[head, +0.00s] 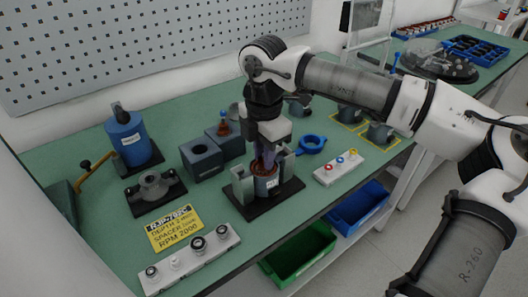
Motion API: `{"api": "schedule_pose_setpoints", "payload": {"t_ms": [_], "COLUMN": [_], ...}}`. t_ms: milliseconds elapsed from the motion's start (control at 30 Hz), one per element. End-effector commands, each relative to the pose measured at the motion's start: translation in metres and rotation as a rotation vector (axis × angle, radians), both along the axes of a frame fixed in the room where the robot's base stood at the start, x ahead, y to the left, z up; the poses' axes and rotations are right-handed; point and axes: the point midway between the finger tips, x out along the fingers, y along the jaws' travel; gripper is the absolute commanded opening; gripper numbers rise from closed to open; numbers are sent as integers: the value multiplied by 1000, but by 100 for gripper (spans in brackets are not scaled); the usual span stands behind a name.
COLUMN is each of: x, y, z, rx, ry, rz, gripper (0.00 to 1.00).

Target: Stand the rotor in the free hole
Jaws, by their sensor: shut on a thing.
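My gripper (266,150) points down over a cylindrical stator (265,183) with copper windings and a white label. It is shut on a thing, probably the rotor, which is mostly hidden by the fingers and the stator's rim. I cannot tell how deep it sits inside the stator. The stator stands between grey jaws on a black base (285,193). Left of it, a dark grey block (203,165) has an empty round hole in its top. A similar block (233,146) behind it has a blue part with a red top (223,123) in it.
A blue ring (311,144) and a white strip with coloured rings (338,167) lie to the right. A blue press (128,138), a black flanged fixture (155,189), a yellow sign (174,228) and a strip with bearings (190,258) stand left.

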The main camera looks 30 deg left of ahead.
Motion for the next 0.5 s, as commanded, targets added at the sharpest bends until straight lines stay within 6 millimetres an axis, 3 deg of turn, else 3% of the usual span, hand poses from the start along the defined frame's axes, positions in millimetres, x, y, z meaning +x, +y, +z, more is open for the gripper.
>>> {"api": "schedule_pose_setpoints", "payload": {"t_ms": [500], "x": [0], "y": [0], "z": [32], "rx": [2], "ry": [-2], "rz": [0], "gripper": [7]}}
